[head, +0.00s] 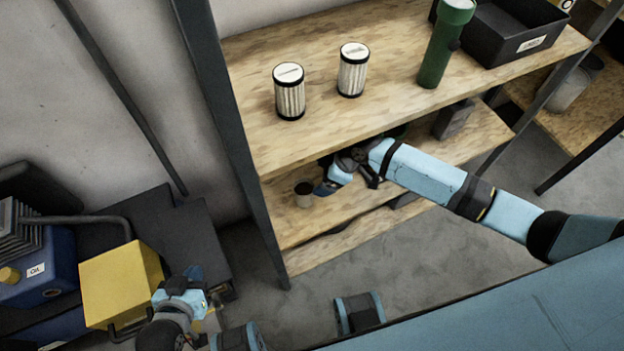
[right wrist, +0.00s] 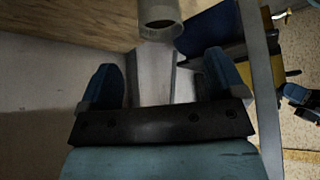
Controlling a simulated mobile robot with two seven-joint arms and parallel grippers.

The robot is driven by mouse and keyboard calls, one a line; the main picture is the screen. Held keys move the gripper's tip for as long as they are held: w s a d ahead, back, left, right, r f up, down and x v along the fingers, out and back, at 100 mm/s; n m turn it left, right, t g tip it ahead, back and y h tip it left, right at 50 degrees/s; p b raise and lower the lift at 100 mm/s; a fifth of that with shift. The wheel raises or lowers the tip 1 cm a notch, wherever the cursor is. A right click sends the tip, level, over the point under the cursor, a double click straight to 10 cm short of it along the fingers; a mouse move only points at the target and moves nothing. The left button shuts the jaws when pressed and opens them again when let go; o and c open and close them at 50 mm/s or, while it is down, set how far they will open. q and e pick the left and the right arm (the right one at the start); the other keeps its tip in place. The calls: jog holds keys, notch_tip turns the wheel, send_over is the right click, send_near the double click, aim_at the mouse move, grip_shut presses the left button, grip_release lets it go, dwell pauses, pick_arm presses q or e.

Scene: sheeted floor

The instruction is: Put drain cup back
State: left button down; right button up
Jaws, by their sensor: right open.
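A small pale cup with a dark inside, which I take for the drain cup (head: 304,195), stands upright near the left end of the middle shelf (head: 285,228). My right gripper (head: 327,187) is under the upper shelf, just right of the cup. In the right wrist view the gripper (right wrist: 163,82) is open and empty, its two blue fingers apart. The cup (right wrist: 158,31) shows there beyond the fingertips, roughly between them and partly cut off by the top edge. My left gripper (head: 190,290) is low at the left, away from the shelf; its fingers are unclear.
The upper shelf (head: 330,125) holds two ribbed filters (head: 289,92) (head: 352,70), a green cylinder (head: 443,45) and a black bin (head: 510,32). It overhangs my right arm. A dark post (head: 225,110) stands left of the cup. A yellow box (head: 120,282) is beside my left gripper.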

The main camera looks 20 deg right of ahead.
jog(key=s+a+r+m+t+y, duration=0.15)
jog(key=s+a+m+t, duration=0.3)
jog(key=s, duration=0.55)
pick_arm(q)
jog(key=shift+w+r, duration=0.1)
pick_arm(e)
jog(key=s+d+r+m+t+h, duration=0.1)
jog(key=s+d+m+t+h, duration=0.2)
jog(key=s+d+m, duration=0.3)
jog(key=shift+s+d+r+h, duration=0.3)
jog(key=shift+s+d+h, duration=0.35)
jog(key=shift+s, duration=0.55)
pick_arm(q)
jog(key=shift+d, duration=0.1)
pick_arm(e)
jog(key=shift+d+m+t, duration=0.1)
jog(key=shift+m+t, duration=0.15)
pick_arm(q)
notch_tip(320, 180, up, 14)
jog(key=a+p, duration=0.1)
jog(key=p, duration=1.6)
jog(key=shift+s+a+r+p, duration=0.2)
jog(key=shift+s+a+p, duration=0.1)
jog(key=shift+s+p, duration=0.15)
pick_arm(e)
notch_tip(320, 180, up, 14)
jog(key=d, duration=0.1)
jog(key=shift+s+r, duration=0.25)
jog(key=shift+s, duration=0.15)
